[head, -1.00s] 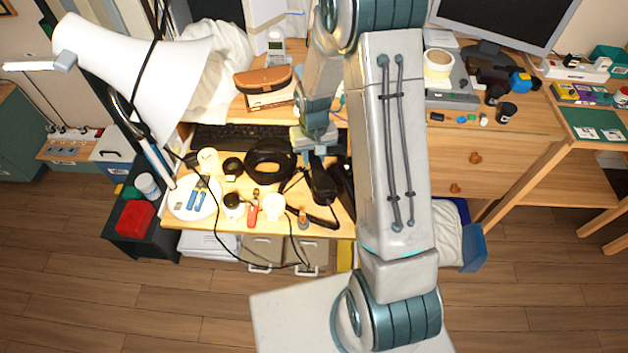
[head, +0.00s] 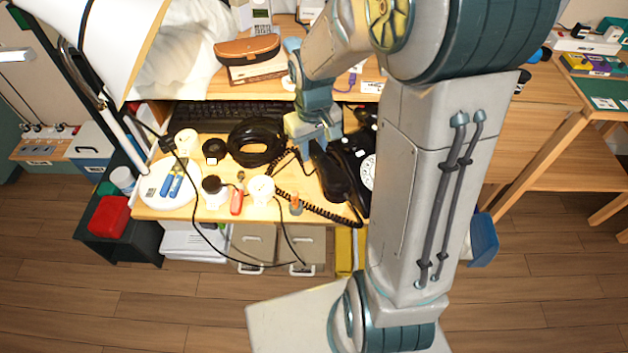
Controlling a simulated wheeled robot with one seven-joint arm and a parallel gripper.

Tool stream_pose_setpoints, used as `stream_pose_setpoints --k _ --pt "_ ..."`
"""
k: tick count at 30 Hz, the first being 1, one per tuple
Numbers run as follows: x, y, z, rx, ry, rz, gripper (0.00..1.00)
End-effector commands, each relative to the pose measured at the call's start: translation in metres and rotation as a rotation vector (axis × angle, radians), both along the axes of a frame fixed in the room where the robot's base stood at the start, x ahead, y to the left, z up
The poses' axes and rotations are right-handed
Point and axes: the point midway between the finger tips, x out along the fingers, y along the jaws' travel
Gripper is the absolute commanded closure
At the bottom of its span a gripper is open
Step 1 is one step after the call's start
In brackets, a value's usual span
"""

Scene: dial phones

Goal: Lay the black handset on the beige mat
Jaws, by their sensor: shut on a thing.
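The black handset (head: 329,175) is in the middle of the head view, over the lower wooden desk surface. My gripper (head: 317,143) is shut on it near its upper end. The handset's coiled cord (head: 315,205) runs down and right from the desk clutter. The black dial phone (head: 358,165) is just right of the handset, partly hidden by my arm. I cannot tell whether the handset touches the phone or the desk. I cannot make out the beige mat in this view; my arm covers much of the right side.
A coil of black cable (head: 257,142) lies left of the handset. A black keyboard (head: 228,113) lies behind it. A white round lamp base (head: 171,184), a red-handled tool (head: 237,202) and a white round item (head: 261,188) crowd the left and front of the desk.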

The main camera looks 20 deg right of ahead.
Motion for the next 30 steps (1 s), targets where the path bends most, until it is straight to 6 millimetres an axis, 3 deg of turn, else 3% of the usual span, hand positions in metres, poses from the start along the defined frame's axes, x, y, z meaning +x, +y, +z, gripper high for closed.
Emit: stream_pose_setpoints --k 4,11,18,29,30 --pt "-0.001 0.000 -0.032 0.002 0.006 -0.001 1.00" --pt "0.000 0.000 -0.051 0.001 0.002 0.000 1.00" --pt "0.000 0.001 -0.082 0.001 0.002 0.001 1.00" --pt "0.000 0.001 -0.087 0.001 0.000 0.000 1.00" --pt "0.000 0.001 -0.087 0.001 0.001 -0.001 0.68"
